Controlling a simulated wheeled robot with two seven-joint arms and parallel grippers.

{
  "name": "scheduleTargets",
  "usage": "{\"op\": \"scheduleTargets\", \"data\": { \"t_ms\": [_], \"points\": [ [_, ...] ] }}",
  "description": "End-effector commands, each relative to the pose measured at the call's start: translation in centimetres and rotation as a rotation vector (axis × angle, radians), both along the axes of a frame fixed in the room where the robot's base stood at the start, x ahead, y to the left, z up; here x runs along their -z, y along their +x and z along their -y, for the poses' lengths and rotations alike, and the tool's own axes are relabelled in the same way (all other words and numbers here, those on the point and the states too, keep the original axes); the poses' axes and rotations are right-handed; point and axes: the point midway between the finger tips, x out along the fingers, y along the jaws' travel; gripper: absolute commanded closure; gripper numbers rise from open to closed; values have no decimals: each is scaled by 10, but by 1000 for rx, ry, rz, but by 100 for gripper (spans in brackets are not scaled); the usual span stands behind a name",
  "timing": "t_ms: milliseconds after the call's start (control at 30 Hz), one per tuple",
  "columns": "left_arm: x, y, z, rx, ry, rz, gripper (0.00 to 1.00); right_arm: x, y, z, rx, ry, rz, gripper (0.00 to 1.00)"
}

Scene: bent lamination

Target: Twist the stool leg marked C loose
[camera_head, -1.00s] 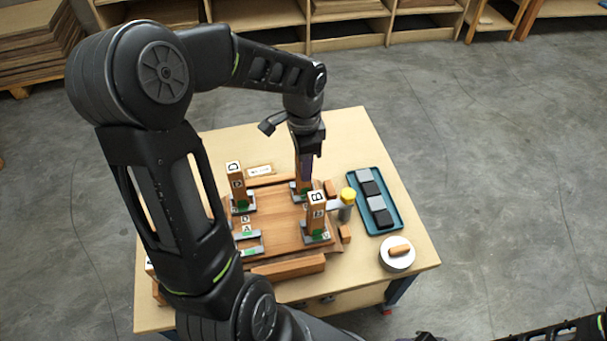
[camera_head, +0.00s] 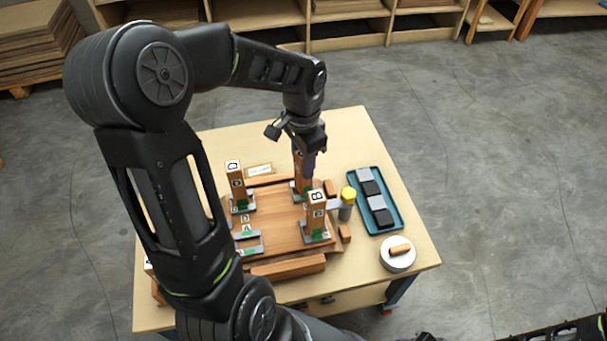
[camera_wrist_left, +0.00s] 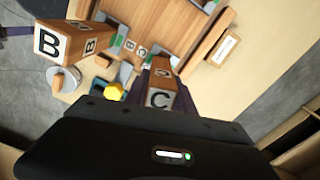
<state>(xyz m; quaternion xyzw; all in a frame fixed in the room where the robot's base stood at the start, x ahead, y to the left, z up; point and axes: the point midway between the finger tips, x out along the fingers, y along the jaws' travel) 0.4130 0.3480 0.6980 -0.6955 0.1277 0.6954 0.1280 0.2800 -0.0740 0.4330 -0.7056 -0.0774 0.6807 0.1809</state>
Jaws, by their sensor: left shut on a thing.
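The stool leg marked C (camera_wrist_left: 160,97) stands between the fingers of my left gripper in the left wrist view, its lettered end toward the camera. In the head view my left gripper (camera_head: 304,164) is shut on the upper part of leg C (camera_head: 298,170), which rises from a bracket at the far right corner of the wooden stool seat (camera_head: 275,222). Leg B (camera_head: 315,210) stands upright in front of it and also shows in the left wrist view (camera_wrist_left: 75,42). Leg D (camera_head: 235,182) stands at the far left corner. My right gripper is not visible.
A blue tray (camera_head: 396,214) with grey and black blocks lies to the right. A yellow-topped bottle (camera_head: 348,196) stands close beside leg B. A white round container (camera_head: 397,254) sits at the front right. An empty bracket (camera_head: 248,243) marked A is at the front left.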

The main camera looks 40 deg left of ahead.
Motion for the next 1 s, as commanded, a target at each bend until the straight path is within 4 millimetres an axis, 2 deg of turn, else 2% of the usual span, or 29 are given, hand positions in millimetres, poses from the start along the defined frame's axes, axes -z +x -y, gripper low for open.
{"op": "scheduleTargets", "data": {
  "t_ms": [433, 700, 1000],
  "points": [
    [0, 0, 0, -55, 0, 0, 100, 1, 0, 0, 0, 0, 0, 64],
    [1, 0, 1, -323, -1, 0, 100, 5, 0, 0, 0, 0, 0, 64],
    [0, 0, 0, -355, -1, 0, 100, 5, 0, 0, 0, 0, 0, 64]
  ]
}}
